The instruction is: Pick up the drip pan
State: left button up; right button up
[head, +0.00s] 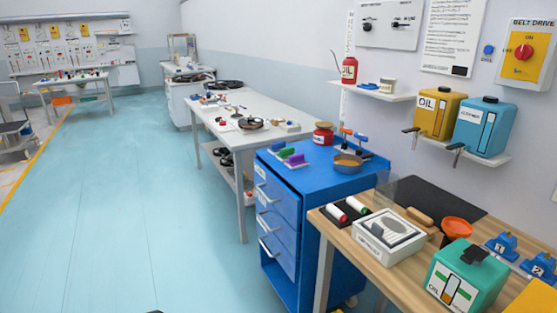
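A shallow round grey pan (347,161) with a tan inside sits on the top of the blue drawer cabinet (282,212), near its right side. It looks like the drip pan, but no label on it can be read. Neither of my grippers shows in the head view.
A red jar (323,134) and several coloured blocks share the cabinet top. A wooden bench (335,228) at the right holds a white box (389,236), a green oil can (466,275) and an orange funnel (456,229). The blue floor (120,200) at left is clear.

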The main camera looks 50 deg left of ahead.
aim_at(355, 162)
jog(key=u, duration=0.7)
jog(key=i+j, duration=0.15)
